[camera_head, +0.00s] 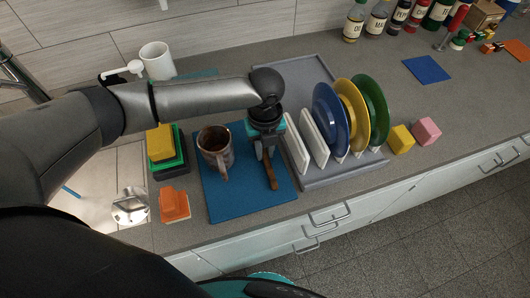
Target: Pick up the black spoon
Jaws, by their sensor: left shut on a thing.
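My left gripper (264,153) points down over the blue mat (233,200), just right of a metallic mug. It is shut on a slim dark brown utensil (271,175), whose lower end shows below the fingers. The rest of the utensil is hidden by the gripper, and I cannot tell if it is the black spoon. No other spoon is clearly visible. My right gripper is not in view.
The brown mug (214,147) stands close left of the gripper. A grey drying rack (343,171) with upright plates stands close right. Bottles (377,20) line the back.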

